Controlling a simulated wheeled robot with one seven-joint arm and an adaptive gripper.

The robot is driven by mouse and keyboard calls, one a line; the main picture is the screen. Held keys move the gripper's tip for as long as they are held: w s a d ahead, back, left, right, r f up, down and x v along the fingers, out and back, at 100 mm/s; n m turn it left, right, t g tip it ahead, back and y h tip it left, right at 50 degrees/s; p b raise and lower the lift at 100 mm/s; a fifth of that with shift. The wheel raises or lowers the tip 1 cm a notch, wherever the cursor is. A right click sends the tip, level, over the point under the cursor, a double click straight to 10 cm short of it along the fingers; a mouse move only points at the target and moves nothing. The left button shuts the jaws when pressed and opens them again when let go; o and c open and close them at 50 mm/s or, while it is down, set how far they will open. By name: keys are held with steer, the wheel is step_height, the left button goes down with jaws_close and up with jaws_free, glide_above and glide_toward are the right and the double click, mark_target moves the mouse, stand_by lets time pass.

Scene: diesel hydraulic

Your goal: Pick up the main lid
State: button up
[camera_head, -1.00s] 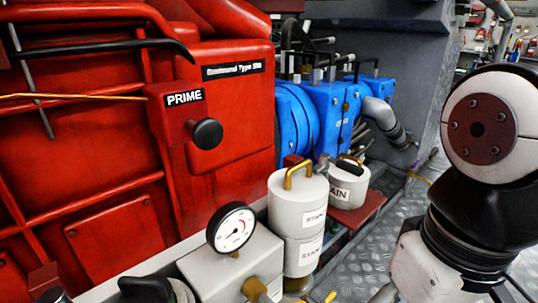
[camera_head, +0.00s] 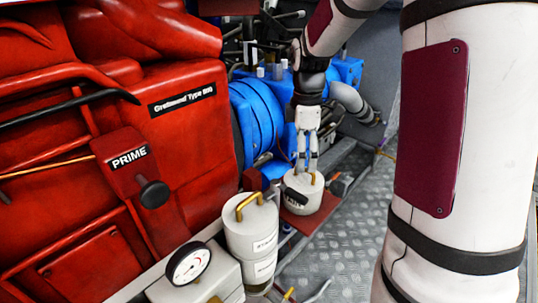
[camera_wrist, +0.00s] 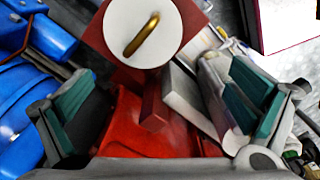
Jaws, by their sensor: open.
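The main lid (camera_head: 302,187) is the white round top of the short canister marked "MAIN", its label partly hidden. It has a brass handle and sits on a dark red plate (camera_head: 308,219). My gripper (camera_head: 307,160) points down just above the lid, close to the handle. In the wrist view the white lid (camera_wrist: 165,48) and its brass handle (camera_wrist: 141,35) show at the top. The teal-padded fingers of my gripper (camera_wrist: 158,108) are wide apart there, with nothing held between them. The handle lies toward the top of the view from the fingers.
A taller white canister (camera_head: 250,231) with a brass handle stands at the front left. A gauge (camera_head: 188,264) is beside it. Red engine casing (camera_head: 190,115) fills the left and blue machinery (camera_head: 262,115) stands behind. The metal floor (camera_head: 345,235) on the right is clear.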

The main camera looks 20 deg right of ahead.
mark_target(302, 181)
steer(key=shift+w+d+f+n, duration=0.6)
steer(key=shift+w+d+f, duration=0.25)
steer(key=shift+d+f, duration=0.1)
step_height(302, 181, down, 7)
steer(key=shift+f+b, duration=0.1)
steer(key=shift+b, duration=0.75)
steer(key=shift+w+f+b, duration=0.1)
steer(key=shift+f+b, duration=1.2)
steer(key=shift+f, duration=1.8)
steer(key=shift+r, duration=0.1)
steer(key=c, duration=1.1)
